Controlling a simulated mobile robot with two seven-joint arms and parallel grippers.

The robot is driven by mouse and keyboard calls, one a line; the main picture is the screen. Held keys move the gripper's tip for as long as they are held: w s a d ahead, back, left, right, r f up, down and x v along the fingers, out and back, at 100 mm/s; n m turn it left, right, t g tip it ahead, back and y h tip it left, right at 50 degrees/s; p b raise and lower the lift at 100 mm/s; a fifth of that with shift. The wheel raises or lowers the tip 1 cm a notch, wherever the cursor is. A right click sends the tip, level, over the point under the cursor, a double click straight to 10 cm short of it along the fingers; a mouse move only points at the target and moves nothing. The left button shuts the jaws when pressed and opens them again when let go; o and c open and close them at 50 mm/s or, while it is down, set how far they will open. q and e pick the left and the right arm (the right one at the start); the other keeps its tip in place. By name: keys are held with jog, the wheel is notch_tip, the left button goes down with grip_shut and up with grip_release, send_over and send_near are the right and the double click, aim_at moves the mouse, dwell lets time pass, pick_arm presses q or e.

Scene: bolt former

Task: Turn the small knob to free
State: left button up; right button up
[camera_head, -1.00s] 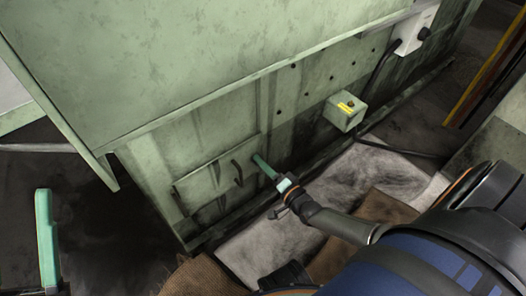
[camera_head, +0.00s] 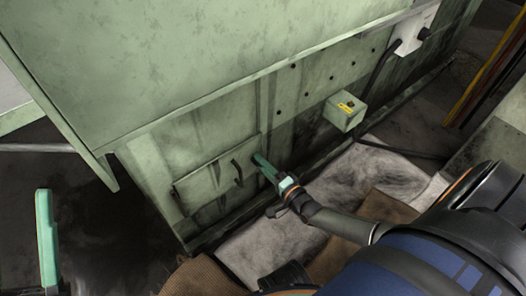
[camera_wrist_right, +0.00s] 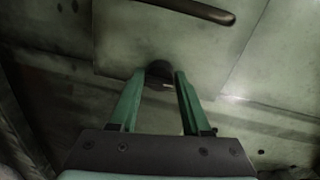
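The small knob (camera_wrist_right: 159,71) is a dark round piece low on the panel in the right wrist view, with a small light mark near it. My right gripper (camera_wrist_right: 159,76) has its two green fingers apart, one on each side of the knob. I cannot tell whether they touch it. In the head view my right gripper (camera_head: 258,160) is at the lower part of the green machine (camera_head: 215,130) and hides the knob. My left gripper (camera_head: 44,195) shows at the lower left edge, upright and away from the machine. Its opening cannot be made out.
A dark bar handle (camera_wrist_right: 190,9) is above the knob, and a handle (camera_head: 238,172) shows on the panel left of my right gripper. A green box with a yellow label (camera_head: 344,111) sticks out to the right. Cloth and brown mats (camera_head: 330,260) lie below.

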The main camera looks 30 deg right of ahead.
jog(key=o, duration=0.4)
jog(key=shift+c, duration=0.2)
jog(key=shift+s, duration=0.1)
jog(key=s+d+p, duration=0.1)
jog(key=s+p, duration=0.3)
jog(key=s, duration=0.8)
jog(key=shift+r, duration=0.45)
jog(key=shift+s, duration=0.1)
jog(key=shift+s, duration=0.1)
